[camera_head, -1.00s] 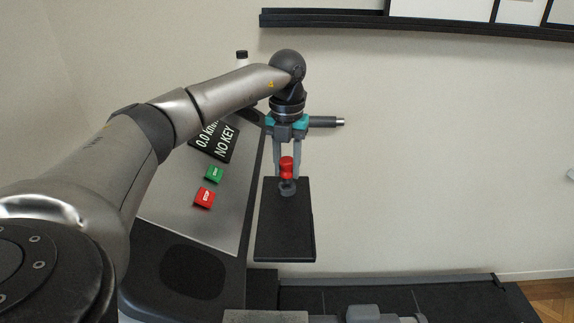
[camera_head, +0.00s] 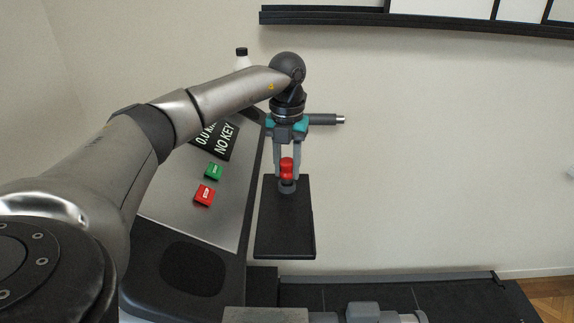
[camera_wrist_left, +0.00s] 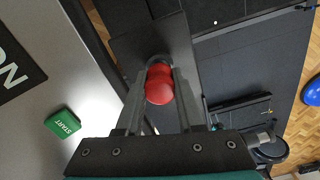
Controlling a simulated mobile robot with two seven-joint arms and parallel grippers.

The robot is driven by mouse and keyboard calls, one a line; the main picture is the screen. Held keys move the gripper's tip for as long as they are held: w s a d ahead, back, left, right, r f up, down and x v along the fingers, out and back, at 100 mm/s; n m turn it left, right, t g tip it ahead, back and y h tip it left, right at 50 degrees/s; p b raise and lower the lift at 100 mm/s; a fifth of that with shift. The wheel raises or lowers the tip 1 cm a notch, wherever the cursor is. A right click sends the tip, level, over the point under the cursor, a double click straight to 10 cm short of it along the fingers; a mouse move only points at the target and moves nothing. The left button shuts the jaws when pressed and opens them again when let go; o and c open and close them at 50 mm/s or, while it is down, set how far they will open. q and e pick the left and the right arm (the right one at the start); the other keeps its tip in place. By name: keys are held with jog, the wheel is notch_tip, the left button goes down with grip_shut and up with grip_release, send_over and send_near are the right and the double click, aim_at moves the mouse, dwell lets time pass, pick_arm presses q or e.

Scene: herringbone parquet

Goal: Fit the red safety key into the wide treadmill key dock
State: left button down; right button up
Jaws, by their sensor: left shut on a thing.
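The red safety key (camera_head: 286,166) is upright between the fingers of my left gripper (camera_head: 287,174), which is shut on it. A dark grey round dock (camera_head: 287,188) stands on a black shelf (camera_head: 284,230) directly under the key. I cannot tell whether the key's lower end is inside the dock or just above it. In the left wrist view the red key (camera_wrist_left: 159,86) shows from above and hides most of the dock (camera_wrist_left: 158,61). The console display (camera_head: 224,140) reads "NO KEY". My right gripper is not clearly seen.
The slanted console left of the shelf carries a green START button (camera_head: 213,172) and a red button (camera_head: 204,195). A white bottle (camera_head: 242,60) with a dark cap stands behind my left arm. A wall shelf (camera_head: 420,24) runs above. Open space lies right of the black shelf.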

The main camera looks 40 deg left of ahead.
aim_at(288, 160)
pick_arm(q)
jog(key=shift+f+b, duration=0.5)
jog(key=shift+f, duration=0.4)
jog(key=shift+c, duration=2.3)
grip_release()
notch_tip(288, 160, up, 9)
jog(key=shift+r+b, duration=0.1)
jog(key=shift+b, duration=0.4)
notch_tip(288, 160, up, 6)
jog(key=p, duration=0.1)
jog(key=shift+p, duration=0.35)
